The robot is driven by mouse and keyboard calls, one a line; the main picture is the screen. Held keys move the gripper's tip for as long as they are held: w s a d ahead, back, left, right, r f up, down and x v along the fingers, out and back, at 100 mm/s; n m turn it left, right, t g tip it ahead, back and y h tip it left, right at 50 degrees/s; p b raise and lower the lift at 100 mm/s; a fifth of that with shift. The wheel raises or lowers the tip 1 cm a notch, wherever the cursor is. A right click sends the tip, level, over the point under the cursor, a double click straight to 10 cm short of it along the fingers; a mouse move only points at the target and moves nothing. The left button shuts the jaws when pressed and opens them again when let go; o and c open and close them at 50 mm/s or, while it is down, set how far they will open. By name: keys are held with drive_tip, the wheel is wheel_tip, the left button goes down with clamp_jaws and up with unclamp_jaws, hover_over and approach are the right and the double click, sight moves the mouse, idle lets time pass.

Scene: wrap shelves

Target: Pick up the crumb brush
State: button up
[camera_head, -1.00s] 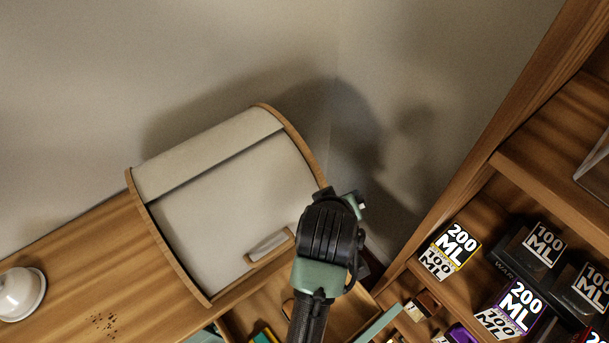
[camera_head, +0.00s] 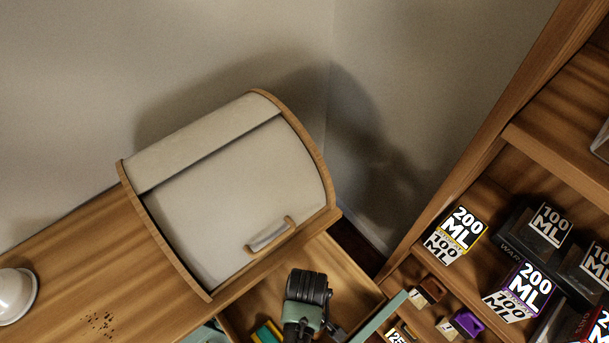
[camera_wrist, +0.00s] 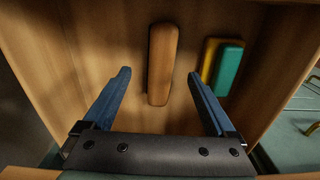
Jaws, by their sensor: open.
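A long wooden piece with rounded ends, which looks like the crumb brush (camera_wrist: 162,62), lies on the floor of an open wooden drawer in the wrist view. No bristles show. My gripper (camera_wrist: 159,76) is open and empty, with one blue finger on each side of the brush's near part in the picture. I cannot tell how high the fingertips are above it. In the head view my arm's end (camera_head: 306,298) is over the drawer (camera_head: 338,268) and hides the brush there.
A yellow-and-teal block (camera_wrist: 222,68) lies right of the brush in the drawer. The drawer walls are close around. A bread box (camera_head: 235,190) stands on the counter (camera_head: 75,260) above, with crumbs (camera_head: 98,322) left of it. Shelves with labelled boxes (camera_head: 455,235) stand at right.

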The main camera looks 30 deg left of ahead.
drive_tip(key=shift+a+f, duration=0.15)
drive_tip(key=shift+f, duration=1.1)
drive_tip(key=shift+a+f, duration=0.1)
drive_tip(key=shift+f, duration=1.15)
clamp_jaws()
drive_tip(key=shift+r, duration=0.15)
wheel_tip(320, 180, up, 10)
drive_tip(key=shift+f+p, duration=0.1)
drive_tip(key=shift+p, duration=0.35)
